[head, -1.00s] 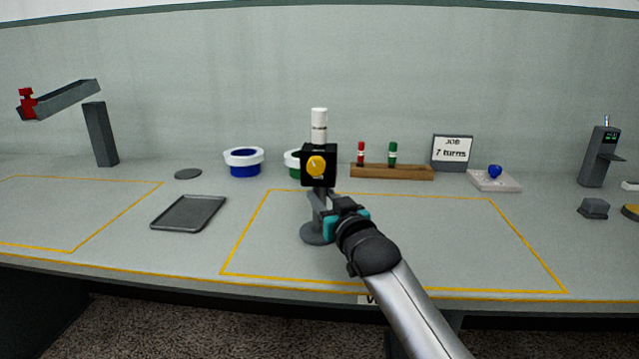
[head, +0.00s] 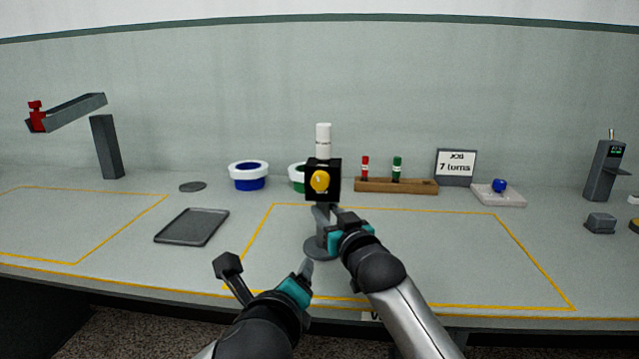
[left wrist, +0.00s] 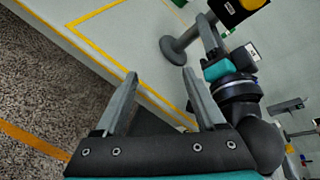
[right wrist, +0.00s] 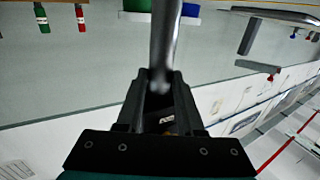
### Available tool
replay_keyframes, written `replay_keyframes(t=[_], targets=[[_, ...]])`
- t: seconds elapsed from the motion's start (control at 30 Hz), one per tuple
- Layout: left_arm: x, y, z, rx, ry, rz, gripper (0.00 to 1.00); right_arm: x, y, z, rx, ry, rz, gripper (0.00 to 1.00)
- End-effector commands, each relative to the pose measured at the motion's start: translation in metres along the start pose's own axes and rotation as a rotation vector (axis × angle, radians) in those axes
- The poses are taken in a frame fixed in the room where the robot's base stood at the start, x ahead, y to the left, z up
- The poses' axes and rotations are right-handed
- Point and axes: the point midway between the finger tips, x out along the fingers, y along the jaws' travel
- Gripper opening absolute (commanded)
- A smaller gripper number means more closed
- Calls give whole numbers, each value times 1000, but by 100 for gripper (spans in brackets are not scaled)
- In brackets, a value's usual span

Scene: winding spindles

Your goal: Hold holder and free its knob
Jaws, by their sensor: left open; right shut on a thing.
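The holder stands upright on a round grey base (head: 320,247) inside the middle yellow outline. Its black head (head: 323,167) carries a yellow knob (head: 320,181) on the front and a white spindle (head: 323,140) upright on top. My right gripper (head: 334,222) is shut on the grey post of the holder, below the head; the post (right wrist: 165,45) shows between its jaws in the right wrist view. My left gripper (head: 270,268) is open and empty, in front of the holder, low near the table's front edge. In the left wrist view the holder base (left wrist: 177,50) lies beyond its open fingers (left wrist: 152,100).
A grey tray (head: 192,227) lies left of the holder. Behind stand a blue-filled bowl (head: 248,184), a green one (head: 297,186) partly hidden, a wooden rack (head: 396,187) with red and green pieces, and a "7 turns" sign (head: 456,163). The right part of the outlined area is clear.

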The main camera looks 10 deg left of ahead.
Motion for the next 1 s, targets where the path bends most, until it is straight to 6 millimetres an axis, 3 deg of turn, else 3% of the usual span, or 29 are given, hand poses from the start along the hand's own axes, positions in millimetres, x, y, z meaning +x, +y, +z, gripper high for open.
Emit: replay_keyframes(t=[0.03,0.2,0.33,0.5,0.67,1.0], targets=[[-5,-18,12,99,-42,-46,72,-1,0,11,2,-24,1,0],[-20,-64,38,388,-173,-154,72,-1,0,11,2,-24,1,0],[-30,-87,49,535,-251,-200,72,-1,0,11,2,-24,1,0],[-35,-100,56,619,-300,-223,72,-1,0,11,2,-24,1,0],[-23,-105,58,628,-305,-223,72,-1,0,12,2,-24,1,0],[26,-120,69,624,-302,-222,72,-1,0,11,2,-24,1,0]])
